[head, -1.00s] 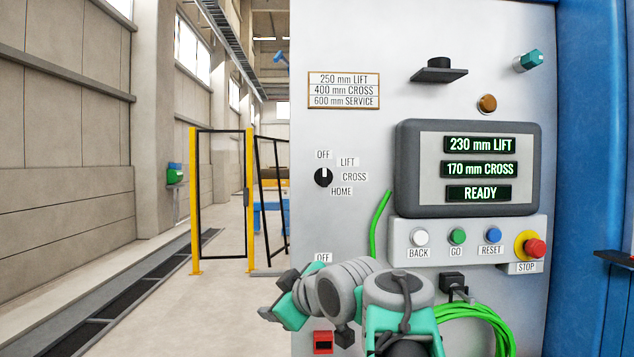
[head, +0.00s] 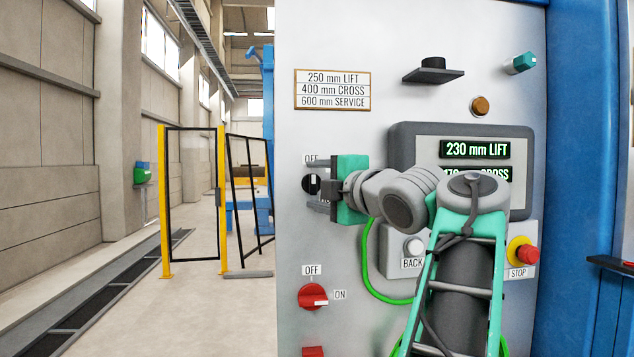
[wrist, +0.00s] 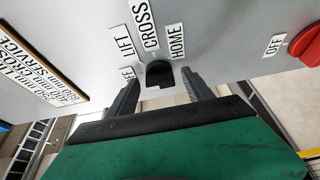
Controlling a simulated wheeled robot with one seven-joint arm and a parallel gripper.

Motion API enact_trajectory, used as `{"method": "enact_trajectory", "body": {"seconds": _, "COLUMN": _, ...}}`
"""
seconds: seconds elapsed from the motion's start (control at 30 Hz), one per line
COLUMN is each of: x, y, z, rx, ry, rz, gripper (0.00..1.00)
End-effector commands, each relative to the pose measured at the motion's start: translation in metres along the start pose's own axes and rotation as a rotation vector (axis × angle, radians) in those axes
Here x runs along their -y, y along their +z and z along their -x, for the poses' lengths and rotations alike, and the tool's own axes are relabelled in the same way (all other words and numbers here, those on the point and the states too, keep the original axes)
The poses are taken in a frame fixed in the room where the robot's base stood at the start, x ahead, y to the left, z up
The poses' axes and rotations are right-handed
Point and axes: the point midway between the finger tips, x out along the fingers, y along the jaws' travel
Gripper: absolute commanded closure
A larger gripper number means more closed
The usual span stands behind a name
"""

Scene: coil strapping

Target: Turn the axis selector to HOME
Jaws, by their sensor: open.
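The axis selector (head: 309,185) is a small black knob on the grey panel, partly hidden by my gripper in the head view. In the wrist view the knob (wrist: 159,72) stands between the fingertips, with the LIFT, CROSS and HOME labels (wrist: 177,41) around it and the OFF label partly covered. My gripper (head: 317,183) is open, one finger above and one below the knob in the head view. In the wrist view its fingers (wrist: 160,80) lie either side of the knob, with gaps showing; contact cannot be told. The knob's pointer direction is unclear.
A red OFF/ON switch (head: 313,297) sits below the selector. My arm covers part of the display (head: 473,149) and buttons. The red STOP button (head: 526,254) is at right, and a green cable (head: 378,285) hangs below my wrist. A black shelf (head: 433,75) juts out above.

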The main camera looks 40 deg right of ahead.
Motion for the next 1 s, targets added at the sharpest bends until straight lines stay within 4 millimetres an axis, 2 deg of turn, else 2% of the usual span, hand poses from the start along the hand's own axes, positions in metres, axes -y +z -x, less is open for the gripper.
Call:
{"method": "enact_trajectory", "body": {"seconds": 0.23, "x": 0.0004, "y": -0.0005, "z": -0.0016, "rx": 0.0, "ry": 0.0, "rz": 0.0, "gripper": 0.42}}
{"method": "enact_trajectory", "body": {"seconds": 0.9, "x": 0.0005, "y": -0.0007, "z": -0.0014, "rx": -0.001, "ry": -0.001, "rz": -0.001, "gripper": 0.96}}
{"method": "enact_trajectory", "body": {"seconds": 1.0, "x": 0.0006, "y": -0.0007, "z": -0.0014, "rx": -0.001, "ry": -0.001, "rz": -0.001, "gripper": 1.0}}
